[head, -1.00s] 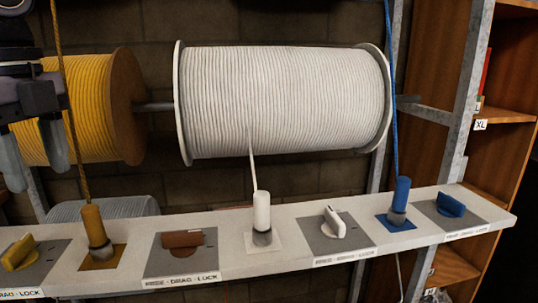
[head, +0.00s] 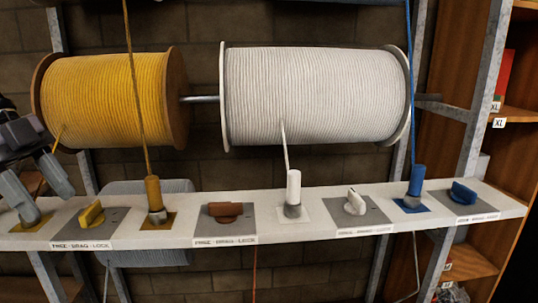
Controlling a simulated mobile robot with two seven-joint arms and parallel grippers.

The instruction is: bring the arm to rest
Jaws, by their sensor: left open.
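My left gripper (head: 44,196) is at the left edge of the head view, tilted, with its two grey fingers spread apart. Nothing shows between the fingers. The fingers appear over the left end of the pale shelf (head: 275,228), close to a grey fitting on a gold plate (head: 35,225); I cannot tell whether they touch it. The rest of the left arm is mostly out of frame. My right gripper is not in view.
A yellow rope spool (head: 105,100) and a white rope spool (head: 315,97) hang behind the shelf. Ropes run to a yellow guide (head: 153,192), white guide (head: 293,185) and blue guide (head: 416,178). Knobs stand between them. A wooden cabinet (head: 505,180) is at right.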

